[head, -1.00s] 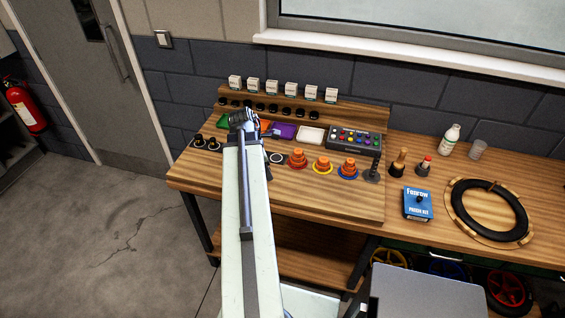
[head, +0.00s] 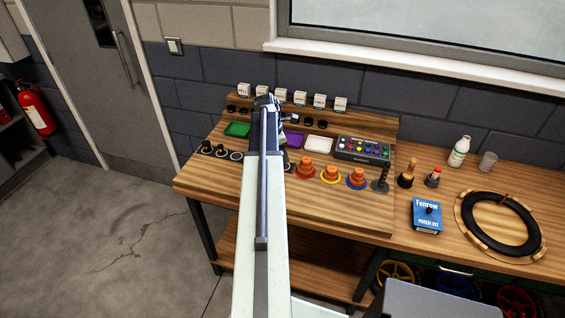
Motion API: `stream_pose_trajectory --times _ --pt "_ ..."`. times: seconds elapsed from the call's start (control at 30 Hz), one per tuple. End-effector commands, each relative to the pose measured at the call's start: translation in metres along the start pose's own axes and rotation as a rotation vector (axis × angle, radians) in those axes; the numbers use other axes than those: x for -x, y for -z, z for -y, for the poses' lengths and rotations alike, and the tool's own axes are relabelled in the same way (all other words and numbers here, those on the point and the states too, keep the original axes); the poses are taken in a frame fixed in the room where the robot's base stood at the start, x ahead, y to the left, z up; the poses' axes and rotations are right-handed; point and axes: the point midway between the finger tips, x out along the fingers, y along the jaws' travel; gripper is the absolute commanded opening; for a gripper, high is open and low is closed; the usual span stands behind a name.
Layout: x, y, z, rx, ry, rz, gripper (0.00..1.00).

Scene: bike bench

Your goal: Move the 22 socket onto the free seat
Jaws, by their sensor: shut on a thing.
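My gripper (head: 268,102) is over the raised back shelf of the bench, in front of the white boxes. It is shut on what is likely the 22 socket, which my arm hides; no size marking is legible. Along the front left of the wooden board, dark sockets stand on two ringed seats (head: 221,150). The ringed seat (head: 236,155) beside them shows an empty white outline. My arm covers the board just right of that.
Dark sockets (head: 309,122) line the back shelf below white boxes (head: 320,101).

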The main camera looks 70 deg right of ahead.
Motion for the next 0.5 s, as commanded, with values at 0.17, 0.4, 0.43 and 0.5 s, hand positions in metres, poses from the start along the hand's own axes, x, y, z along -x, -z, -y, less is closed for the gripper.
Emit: stream_pose_trajectory --times 0.17,0.4,0.43,0.5 --pt "-0.012 -0.002 -0.008 0.000 0.000 0.000 0.00" --pt "-0.039 0.007 -0.007 0.001 0.000 0.000 0.00" --pt "-0.037 0.006 -0.007 0.001 0.000 0.000 0.00" --pt "-0.035 0.006 -0.007 0.001 0.000 0.000 0.00"
